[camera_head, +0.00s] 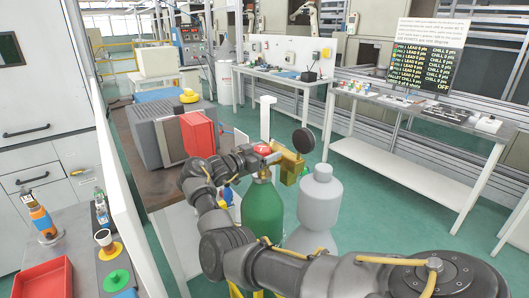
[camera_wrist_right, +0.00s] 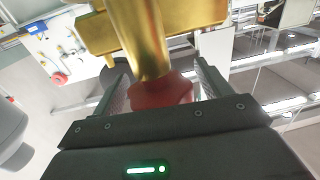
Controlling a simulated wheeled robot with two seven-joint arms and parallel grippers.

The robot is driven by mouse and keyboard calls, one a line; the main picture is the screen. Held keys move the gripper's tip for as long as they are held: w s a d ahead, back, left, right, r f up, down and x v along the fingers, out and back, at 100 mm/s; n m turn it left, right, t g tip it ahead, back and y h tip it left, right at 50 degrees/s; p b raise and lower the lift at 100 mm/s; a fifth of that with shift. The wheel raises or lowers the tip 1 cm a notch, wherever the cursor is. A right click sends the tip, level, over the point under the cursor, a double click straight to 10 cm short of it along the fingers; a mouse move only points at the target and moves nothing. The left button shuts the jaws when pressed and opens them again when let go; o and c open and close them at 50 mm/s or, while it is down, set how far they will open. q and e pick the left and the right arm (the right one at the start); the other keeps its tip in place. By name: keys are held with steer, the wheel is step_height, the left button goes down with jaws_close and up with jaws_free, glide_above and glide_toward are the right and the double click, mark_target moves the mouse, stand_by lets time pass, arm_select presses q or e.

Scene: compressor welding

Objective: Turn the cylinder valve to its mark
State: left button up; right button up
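A green gas cylinder (camera_head: 263,212) stands upright in the middle of the head view. On its top sit a red valve knob (camera_head: 262,149) and a brass valve body (camera_head: 289,162). My right gripper (camera_head: 250,155) reaches the knob from the left side in the head view. In the right wrist view its two fingers (camera_wrist_right: 163,88) lie on either side of the red knob (camera_wrist_right: 160,93), which fills the gap between them. The brass body (camera_wrist_right: 150,35) shows just beyond. No mark on the valve can be made out. My left gripper is not in view.
A grey cylinder (camera_head: 320,197) stands close to the right of the green one. A dark round disc (camera_head: 303,140) is near the valve. A workbench with a grey block (camera_head: 160,130) and a red box (camera_head: 198,133) is to the left. Green floor (camera_head: 375,215) is free at right.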

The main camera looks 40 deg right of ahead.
steer(key=shift+a, duration=0.3)
arm_select(q)
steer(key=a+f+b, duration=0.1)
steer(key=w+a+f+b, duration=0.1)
steer(key=b, duration=0.1)
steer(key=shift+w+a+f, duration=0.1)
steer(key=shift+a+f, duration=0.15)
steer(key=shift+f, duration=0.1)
arm_select(e)
steer(key=a, duration=1)
steer(key=shift+w, duration=0.15)
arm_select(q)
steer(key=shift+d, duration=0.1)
